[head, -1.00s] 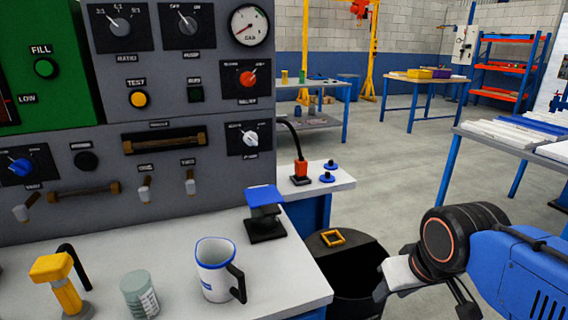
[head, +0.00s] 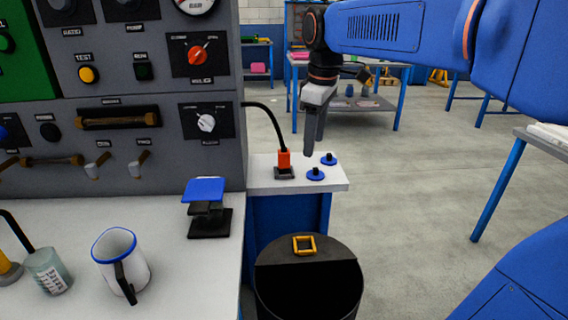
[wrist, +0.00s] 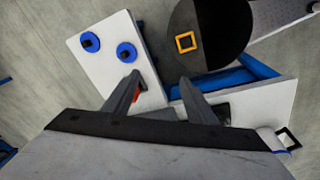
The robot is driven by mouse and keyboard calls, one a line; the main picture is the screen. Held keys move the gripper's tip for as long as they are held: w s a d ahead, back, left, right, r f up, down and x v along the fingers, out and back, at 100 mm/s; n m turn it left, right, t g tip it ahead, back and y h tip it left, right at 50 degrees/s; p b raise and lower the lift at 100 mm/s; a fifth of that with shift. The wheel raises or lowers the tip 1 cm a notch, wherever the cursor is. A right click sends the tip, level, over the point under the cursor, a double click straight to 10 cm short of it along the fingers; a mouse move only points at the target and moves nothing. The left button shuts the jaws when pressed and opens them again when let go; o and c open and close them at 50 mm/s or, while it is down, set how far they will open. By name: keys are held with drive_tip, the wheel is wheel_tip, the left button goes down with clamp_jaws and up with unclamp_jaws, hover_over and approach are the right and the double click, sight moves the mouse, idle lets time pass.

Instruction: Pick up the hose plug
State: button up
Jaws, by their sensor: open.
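The hose plug (head: 284,160) is an orange-red block with a black hose arching from its top to the panel. It stands upright in a dark base on the small white side table (head: 259,180). In the wrist view a sliver of orange-red plug (wrist: 137,96) shows beside the left finger; the rest is hidden. My gripper (head: 310,148) points down over the side table, right of the plug in the head view, apart from it. In the wrist view my gripper (wrist: 159,79) has its fingers spread, with nothing held between them.
Two blue discs with black knobs (head: 316,174) (head: 329,159) lie close to the plug. A black bin (head: 307,290) with a yellow frame (head: 304,245) on its lid stands in front. The grey panel (head: 170,90) rises on the left.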

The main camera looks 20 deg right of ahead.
drive_tip(key=w+a+r+n+g, duration=0.25)
drive_tip(key=w+n, duration=0.25)
drive_tip(key=w, duration=0.8)
approach(284, 160)
drive_tip(key=shift+n+t, duration=0.35)
drive_tip(key=shift+n, duration=0.05)
drive_tip(key=f, duration=0.4)
drive_tip(key=w+f, duration=0.1)
drive_tip(key=f, duration=0.1)
drive_tip(key=shift+d, duration=0.3)
drive_tip(key=shift+w+a+f, duration=0.1)
drive_tip(key=shift+f, duration=1.2)
drive_tip(key=shift+w+a+f, duration=0.1)
drive_tip(key=shift+f, duration=1.25)
drive_tip(key=c, duration=1.2)
